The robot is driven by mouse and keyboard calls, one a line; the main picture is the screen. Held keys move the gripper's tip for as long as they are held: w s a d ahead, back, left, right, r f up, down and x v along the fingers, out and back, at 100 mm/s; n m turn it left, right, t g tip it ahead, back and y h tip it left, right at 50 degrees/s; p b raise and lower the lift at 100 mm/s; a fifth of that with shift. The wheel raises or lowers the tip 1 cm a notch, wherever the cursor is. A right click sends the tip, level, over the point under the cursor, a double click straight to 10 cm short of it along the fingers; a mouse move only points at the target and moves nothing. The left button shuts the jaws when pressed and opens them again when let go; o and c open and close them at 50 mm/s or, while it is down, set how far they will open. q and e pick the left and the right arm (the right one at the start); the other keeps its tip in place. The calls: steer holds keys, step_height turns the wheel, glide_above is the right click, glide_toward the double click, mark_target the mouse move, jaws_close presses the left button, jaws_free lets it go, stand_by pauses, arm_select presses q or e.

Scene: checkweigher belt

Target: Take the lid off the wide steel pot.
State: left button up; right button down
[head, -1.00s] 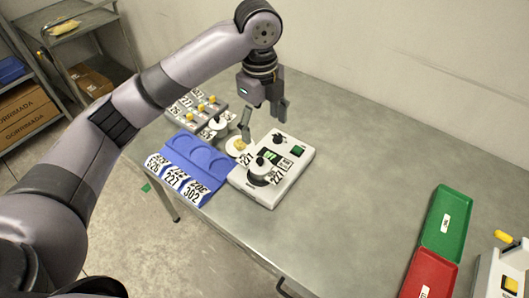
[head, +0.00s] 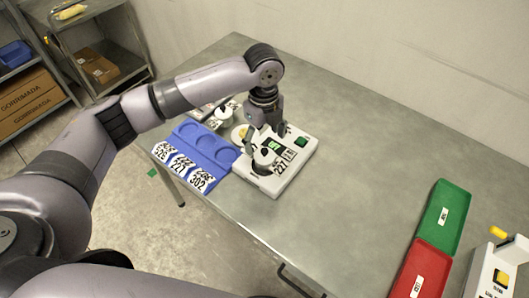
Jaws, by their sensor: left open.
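A small round steel pot (head: 262,160) with a dark knob on its lid sits on the white weighing device (head: 276,186). It looks like the wide steel pot, and its lid appears to be on. My left gripper (head: 267,142) is open, pointing down just above and behind the pot. One finger is close to the pot's left rear side; I cannot tell whether it touches. My right gripper is not in view.
A blue tray (head: 204,162) with round recesses and number cards stands left of the device. A pale round piece (head: 239,133) and another small pot (head: 223,117) stand behind it. Green (head: 440,216) and red (head: 421,272) trays lie at right. The table's middle is clear.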

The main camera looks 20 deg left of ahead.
mark_target(264, 149)
arm_select(q)
steer(key=f, duration=0.2)
steer(key=f+p, duration=0.1)
steer(key=shift+s+f, duration=0.2)
steer(key=shift+f, duration=0.15)
steer(key=shift+f+p, duration=0.3)
steer(key=shift+f, duration=0.3)
steer(key=shift+c, duration=0.5)
steer(key=c, duration=0.9)
